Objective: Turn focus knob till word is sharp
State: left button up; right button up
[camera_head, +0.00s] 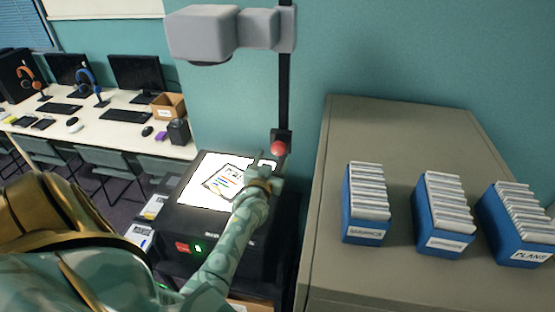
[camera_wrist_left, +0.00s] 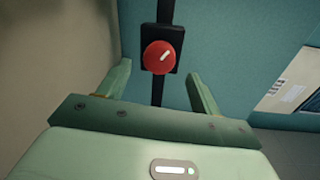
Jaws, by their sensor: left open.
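The red focus knob (camera_head: 278,148) sits on a dark block on the black post of the overhead projector (camera_head: 235,235). In the left wrist view the knob (camera_wrist_left: 158,57) is round with a white mark pointing to the upper right. My left gripper (camera_head: 269,172) is just below the knob in the head view. In the wrist view its open fingers (camera_wrist_left: 161,72) stand on either side of the knob, apart from it. A printed sheet (camera_head: 226,182) lies on the bright projector stage. No projected word shows. My right gripper is out of view.
The grey projector head (camera_head: 203,33) hangs over the stage. A grey cabinet (camera_head: 400,120) at right carries blue file boxes (camera_head: 361,230). A white desk (camera_head: 105,128) with monitors and headphones stands at the back left. The teal wall is behind the post.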

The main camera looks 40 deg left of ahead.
aim_at(277, 150)
pick_arm(q)
jog(key=b+x, duration=0.2)
jog(key=x, duration=0.2)
jog(key=shift+w+f, duration=0.15)
jog(key=shift+w, duration=0.1)
jog(key=shift+w+a+b, duration=0.25)
jog(key=shift+w+b, duration=0.1)
jog(key=shift+b, duration=0.05)
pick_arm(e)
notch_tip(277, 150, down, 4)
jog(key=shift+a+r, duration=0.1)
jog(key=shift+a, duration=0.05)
pick_arm(q)
jog(key=shift+c, duration=0.4)
